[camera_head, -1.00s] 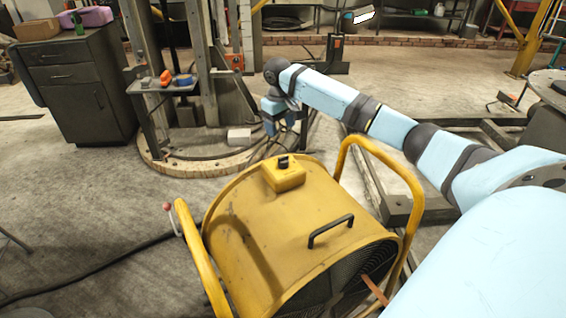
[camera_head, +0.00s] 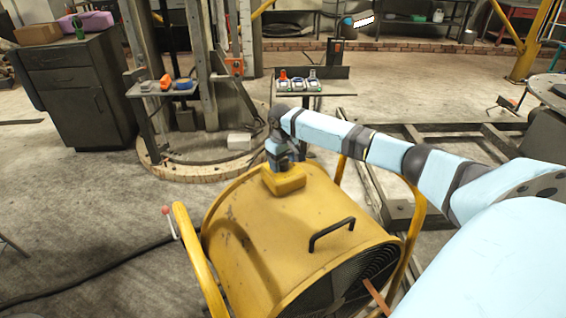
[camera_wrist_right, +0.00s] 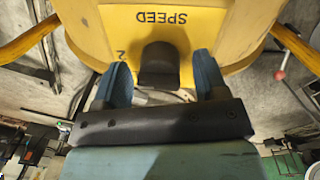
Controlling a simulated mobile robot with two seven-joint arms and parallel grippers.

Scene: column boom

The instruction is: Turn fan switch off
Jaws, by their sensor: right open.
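A yellow drum fan (camera_head: 270,225) stands on the floor in front of me. A yellow switch box (camera_head: 284,182) sits on its top; my right gripper hides the knob there in the head view. In the right wrist view the black knob (camera_wrist_right: 159,64) shows on the yellow box, below the word SPEED, with a "2" to its left. My right gripper (camera_head: 282,160) is over the box. In the wrist view its two blue fingers (camera_wrist_right: 161,82) are apart, one on each side of the knob, with gaps visible. My left gripper is not in view.
The fan has yellow tube handles (camera_head: 197,262) and a black top grip (camera_head: 331,234). A dark cabinet (camera_head: 75,90) stands at the left. A column with a round base (camera_head: 190,165) is behind the fan. Open floor (camera_head: 70,205) lies to the left.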

